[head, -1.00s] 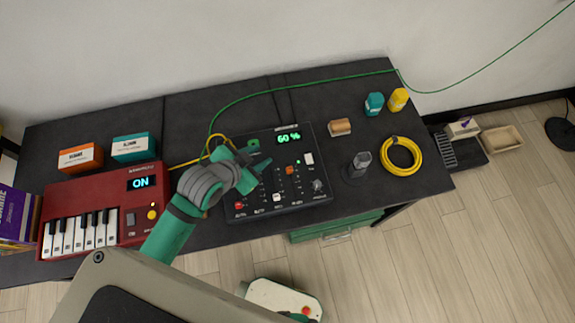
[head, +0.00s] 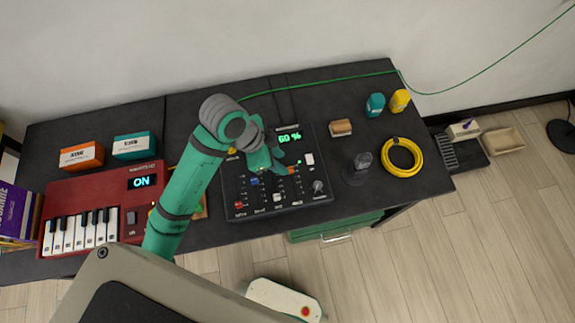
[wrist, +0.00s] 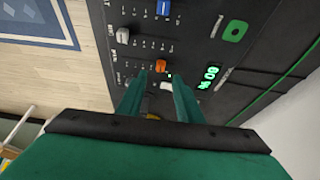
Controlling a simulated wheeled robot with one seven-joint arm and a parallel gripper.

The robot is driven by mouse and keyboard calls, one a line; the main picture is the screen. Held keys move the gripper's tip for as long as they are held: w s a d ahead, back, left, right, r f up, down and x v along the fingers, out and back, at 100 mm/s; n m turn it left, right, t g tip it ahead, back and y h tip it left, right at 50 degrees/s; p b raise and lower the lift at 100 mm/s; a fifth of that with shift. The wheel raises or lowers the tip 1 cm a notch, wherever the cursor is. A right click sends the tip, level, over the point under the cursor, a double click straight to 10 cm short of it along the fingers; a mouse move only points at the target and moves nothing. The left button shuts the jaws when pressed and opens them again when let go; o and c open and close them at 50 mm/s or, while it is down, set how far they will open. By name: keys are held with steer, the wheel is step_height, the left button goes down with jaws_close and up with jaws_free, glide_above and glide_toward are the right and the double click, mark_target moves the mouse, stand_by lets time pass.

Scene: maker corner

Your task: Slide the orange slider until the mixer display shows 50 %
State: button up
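The black mixer (head: 240,205) lies on the dark table. Its green display (head: 289,137) reads 60 %. The display also shows at an angle in the wrist view (wrist: 208,78). The orange slider (head: 291,170) is on the right part of the mixer, partly covered by my gripper in the head view. In the wrist view the orange slider (wrist: 161,65) lies just past the fingertips, roughly in line with the gap. My gripper (wrist: 161,78) is open, its two green fingers apart with nothing held. Whether a finger touches the slider I cannot tell.
Other mixer controls are close: a blue slider (head: 254,181), a white slider (head: 278,197), a red slider (head: 238,205) and a white switch (head: 309,158). A microphone (head: 361,163) and yellow cable coil (head: 402,156) lie right. A red keyboard (head: 115,175) is left.

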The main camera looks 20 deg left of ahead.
mark_target(290, 169)
steer(key=shift+x, duration=3.2)
jaws_close()
